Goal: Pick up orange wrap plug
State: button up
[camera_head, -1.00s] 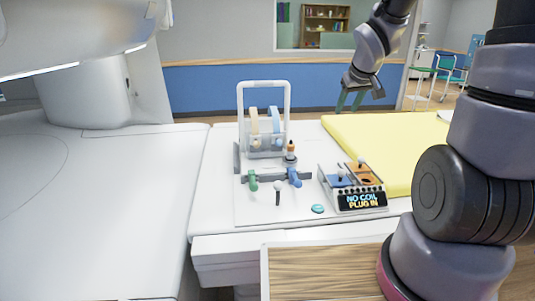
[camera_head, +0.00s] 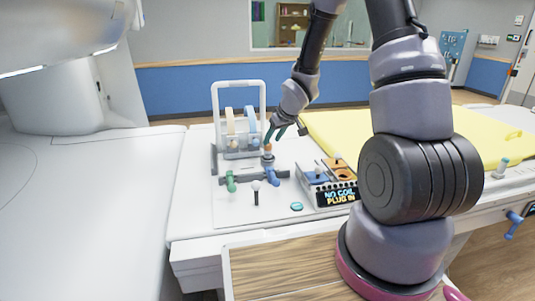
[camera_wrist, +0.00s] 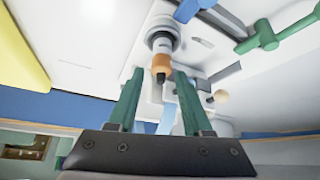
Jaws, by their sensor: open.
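The orange wrap plug (camera_head: 268,148) stands upright in a grey holder on the white table, with its orange band near the top. In the wrist view the plug (camera_wrist: 161,64) shows a white body, an orange band and a dark tip. My gripper (camera_head: 274,138) is open, with its green fingers just above and around the top of the plug. In the wrist view my gripper (camera_wrist: 159,78) has one finger on each side of the orange band and dark tip. A gap shows at the right finger; contact cannot be told.
A blue-handled part (camera_head: 273,176) and a green one (camera_head: 231,181) are close in front of the plug. A white frame (camera_head: 239,84) stands behind it. The "NO COIL PLUG IN" box (camera_head: 335,197) is to the right, beside a yellow pad (camera_head: 400,133).

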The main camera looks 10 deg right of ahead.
aim_at(268, 146)
jog(key=x, duration=0.5)
jog(key=shift+a, duration=0.15)
jog(key=shift+c, duration=0.3)
grip_shut()
jog(key=shift+r, duration=5.05)
